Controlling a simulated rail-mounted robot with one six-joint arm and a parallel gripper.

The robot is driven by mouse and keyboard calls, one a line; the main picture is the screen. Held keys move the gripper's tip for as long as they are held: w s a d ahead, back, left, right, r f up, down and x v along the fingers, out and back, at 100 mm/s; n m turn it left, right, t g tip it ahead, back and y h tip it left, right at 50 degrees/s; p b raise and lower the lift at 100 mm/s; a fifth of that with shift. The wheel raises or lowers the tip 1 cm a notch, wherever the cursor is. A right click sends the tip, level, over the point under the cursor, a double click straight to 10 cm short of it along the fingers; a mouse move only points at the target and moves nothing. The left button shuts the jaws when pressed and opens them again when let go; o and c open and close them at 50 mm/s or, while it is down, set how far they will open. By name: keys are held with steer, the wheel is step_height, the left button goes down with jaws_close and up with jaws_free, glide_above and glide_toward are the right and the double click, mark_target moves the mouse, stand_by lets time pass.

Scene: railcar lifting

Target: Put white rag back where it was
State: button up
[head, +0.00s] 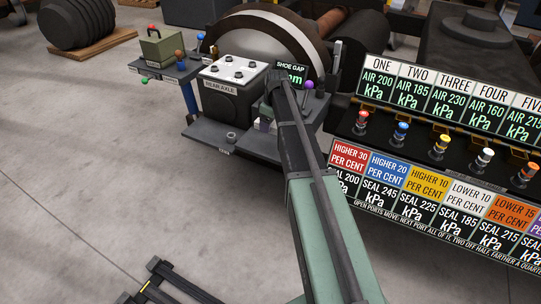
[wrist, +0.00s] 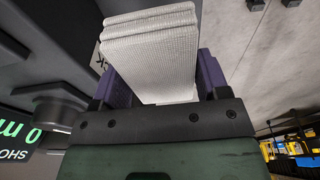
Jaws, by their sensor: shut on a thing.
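The white rag (wrist: 152,45) is a folded, textured, layered cloth. In the wrist view it sits between the purple fingers of my gripper (wrist: 160,80), which is shut on it. In the head view my gripper (head: 266,120) is low beside the black REAR AXLE block (head: 228,98), over the dark stand (head: 208,132). Only a small pale patch shows there, and my arm hides most of the rag. I cannot tell whether the rag touches the stand.
The SHOE GAP display (head: 291,68) and a purple knob (head: 308,86) are close to my arm. A side shelf (head: 165,72) holds a green box (head: 163,48). A labelled kPa panel (head: 440,150) with coloured plugs stands at right.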

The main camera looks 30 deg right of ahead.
mark_target(269, 146)
step_height(269, 146, down, 9)
steer(key=b, duration=0.6)
steer(key=shift+f+b, duration=0.2)
steer(key=shift+b, duration=0.2)
steer(key=shift+r+p, duration=0.3)
steer(key=shift+f, duration=0.25)
steer(key=o, duration=0.8)
steer(key=shift+r, duration=0.1)
